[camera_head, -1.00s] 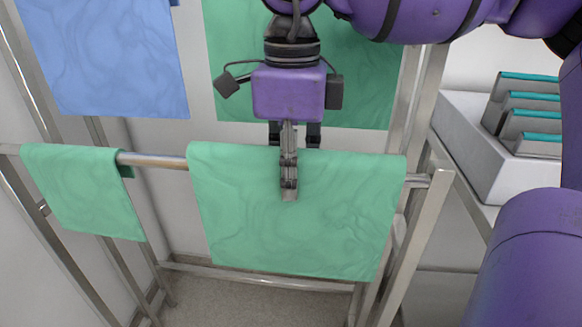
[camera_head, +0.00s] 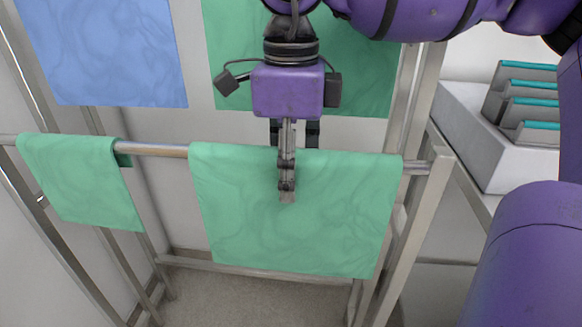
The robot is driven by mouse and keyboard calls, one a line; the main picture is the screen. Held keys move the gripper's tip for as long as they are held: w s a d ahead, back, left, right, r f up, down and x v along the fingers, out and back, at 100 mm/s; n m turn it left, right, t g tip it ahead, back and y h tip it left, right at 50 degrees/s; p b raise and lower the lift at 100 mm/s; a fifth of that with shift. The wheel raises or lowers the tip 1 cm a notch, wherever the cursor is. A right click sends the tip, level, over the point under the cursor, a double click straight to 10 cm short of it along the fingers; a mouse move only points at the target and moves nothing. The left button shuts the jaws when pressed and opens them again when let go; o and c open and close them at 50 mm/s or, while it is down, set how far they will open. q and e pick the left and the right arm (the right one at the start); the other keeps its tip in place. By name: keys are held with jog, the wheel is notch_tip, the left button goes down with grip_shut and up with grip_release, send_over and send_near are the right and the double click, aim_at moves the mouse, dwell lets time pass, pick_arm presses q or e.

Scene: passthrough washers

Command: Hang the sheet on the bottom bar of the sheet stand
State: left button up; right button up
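A light green sheet (camera_head: 335,225) is draped over the bottom bar (camera_head: 152,149) of the metal sheet stand, with its front part hanging down. A smaller green sheet (camera_head: 80,185) hangs over the same bar to the left. My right gripper (camera_head: 287,192) points down at the top edge of the larger sheet. One finger shows in front of the cloth; the other fingertip is hidden, so I cannot tell whether the fingers pinch the cloth. The back part of the sheet is hidden. My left gripper is not in view.
A blue sheet (camera_head: 105,50) and a darker green sheet (camera_head: 365,75) hang higher up behind. A white unit (camera_head: 470,135) with grey, teal-topped pieces (camera_head: 530,90) stands at right. The stand's right post (camera_head: 420,230) is close to the larger sheet. Bare floor shows below.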

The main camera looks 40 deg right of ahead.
jog(key=shift+r, duration=0.1)
notch_tip(320, 180, up, 12)
jog(key=shift+f, duration=0.1)
dwell(0.4)
